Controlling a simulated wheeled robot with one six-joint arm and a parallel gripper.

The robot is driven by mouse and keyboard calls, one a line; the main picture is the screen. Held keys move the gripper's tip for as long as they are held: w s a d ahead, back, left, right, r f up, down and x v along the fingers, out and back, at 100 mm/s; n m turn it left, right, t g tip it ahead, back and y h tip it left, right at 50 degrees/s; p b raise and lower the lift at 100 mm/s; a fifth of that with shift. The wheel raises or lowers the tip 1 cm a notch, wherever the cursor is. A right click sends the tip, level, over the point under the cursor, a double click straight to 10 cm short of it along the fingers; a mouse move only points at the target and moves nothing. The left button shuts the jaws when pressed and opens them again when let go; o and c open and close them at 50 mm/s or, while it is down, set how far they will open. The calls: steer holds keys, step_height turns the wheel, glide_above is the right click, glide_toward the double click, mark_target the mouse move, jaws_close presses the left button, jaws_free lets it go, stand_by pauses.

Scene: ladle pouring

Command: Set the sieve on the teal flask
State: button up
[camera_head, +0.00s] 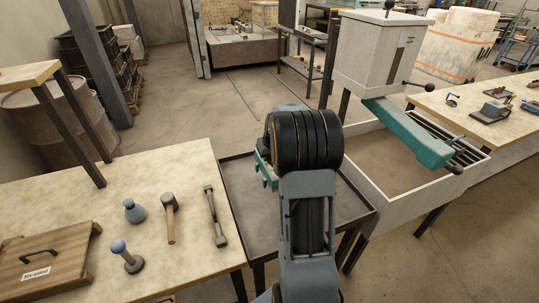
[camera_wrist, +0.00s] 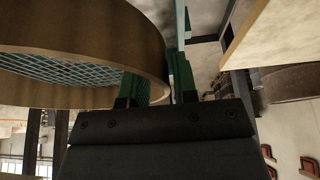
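In the head view the sieve and fingertips are hidden behind my arm. A small teal part shows beside my wrist there; I cannot tell what it belongs to. A long teal piece (camera_head: 408,132) lies across the white-walled bin at right; I cannot tell whether it is the teal flask.
A dark tray table (camera_head: 238,212) stands behind my arm. The white-walled bin (camera_head: 398,213) is to the right, under a white cabinet (camera_head: 375,55).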

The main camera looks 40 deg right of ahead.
steer(key=shift+o, duration=0.2)
steer(key=shift+r, duration=0.5)
steer(key=v, duration=1.1)
steer(key=s+a+n, duration=0.1)
steer(key=s+a, duration=0.2)
steer(key=a, duration=0.4)
steer(key=s+a, duration=0.3)
steer(key=a, duration=0.4)
steer(key=s+a+f+n+y, duration=0.1)
steer(key=s+a+f+n, duration=0.1)
steer(key=s+a, duration=0.8)
steer(key=shift+s+f+g, duration=0.4)
steer(key=shift+s+f, duration=0.1)
steer(key=shift+f, duration=0.15)
steer(key=shift+r, duration=0.35)
